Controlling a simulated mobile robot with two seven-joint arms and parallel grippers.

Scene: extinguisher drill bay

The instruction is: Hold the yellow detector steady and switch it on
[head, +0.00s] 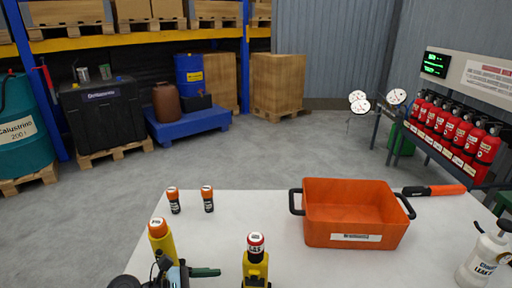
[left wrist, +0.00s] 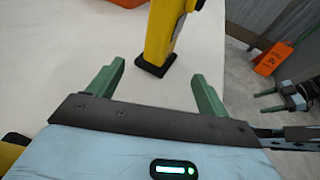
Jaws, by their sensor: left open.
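A yellow detector (head: 256,268) with a red and white top stands at the table's front edge in the head view. In the left wrist view the yellow body and black foot of the detector (left wrist: 163,38) show beyond and between my fingertips, apart from both. My left gripper (head: 205,272) is open and empty just left of it; its green fingers show spread in the left wrist view (left wrist: 157,80). A gripper that looks like my right one (left wrist: 268,99) shows small at the right edge of the left wrist view; its jaw state is unclear. The detector's switch is not discernible.
A yellow cylinder (head: 161,241) with an orange cap stands just behind my left gripper. Two small orange-capped canisters (head: 190,199) stand farther back. An orange bin (head: 355,215), an orange-black tool (head: 434,190) and a white spray bottle (head: 483,258) are to the right. The tabletop behind the detector is clear.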

